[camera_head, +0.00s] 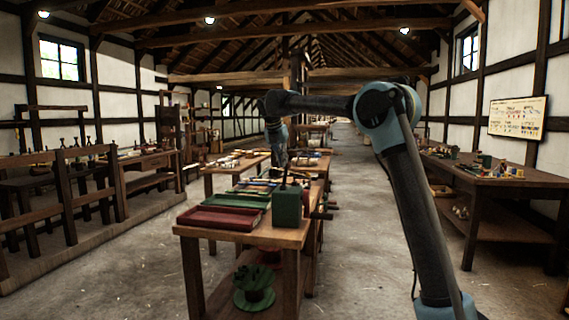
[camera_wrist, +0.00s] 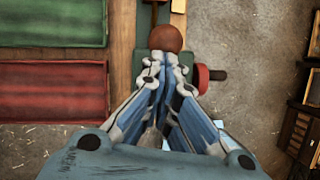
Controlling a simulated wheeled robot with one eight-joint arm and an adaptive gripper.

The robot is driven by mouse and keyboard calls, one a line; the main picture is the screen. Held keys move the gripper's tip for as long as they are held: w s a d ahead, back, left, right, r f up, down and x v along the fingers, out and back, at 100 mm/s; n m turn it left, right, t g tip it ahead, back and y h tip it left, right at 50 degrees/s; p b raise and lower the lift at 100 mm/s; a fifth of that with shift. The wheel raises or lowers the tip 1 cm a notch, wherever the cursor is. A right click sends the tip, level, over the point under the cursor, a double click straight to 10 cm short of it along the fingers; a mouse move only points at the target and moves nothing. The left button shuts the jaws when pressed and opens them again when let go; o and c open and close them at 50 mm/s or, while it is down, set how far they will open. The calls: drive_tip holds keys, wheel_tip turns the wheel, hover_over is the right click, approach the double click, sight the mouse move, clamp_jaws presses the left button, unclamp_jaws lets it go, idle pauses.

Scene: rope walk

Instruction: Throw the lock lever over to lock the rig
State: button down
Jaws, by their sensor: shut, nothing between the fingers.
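The rig is a green box (camera_head: 287,207) at the near end of the wooden bench, with a thin dark lever (camera_head: 284,172) rising from its top. In the wrist view a round brown knob (camera_wrist: 165,38), apparently the lever's end, is right beside my fingertips. My gripper (camera_wrist: 165,63) is shut and empty, pointing down over the box; whether it touches the knob I cannot tell. A red round part with a dark handle (camera_wrist: 212,77) sticks out from the right side of the box. In the head view my gripper (camera_head: 278,160) is partly lost against the bench clutter.
A red tray (camera_head: 222,218) and a green tray (camera_wrist: 52,24) lie left of the box. A green reel (camera_head: 254,290) sits on the shelf below. A side table (camera_head: 485,180) stands at right, with clear floor between. Wooden frames (camera_head: 65,190) stand at left.

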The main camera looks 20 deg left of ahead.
drive_tip(key=shift+w, duration=0.1)
idle(0.6)
drive_tip(key=s+v, duration=0.1)
drive_tip(key=v, duration=1.1)
drive_tip(key=shift+s+a, duration=0.25)
drive_tip(key=shift+s, duration=0.25)
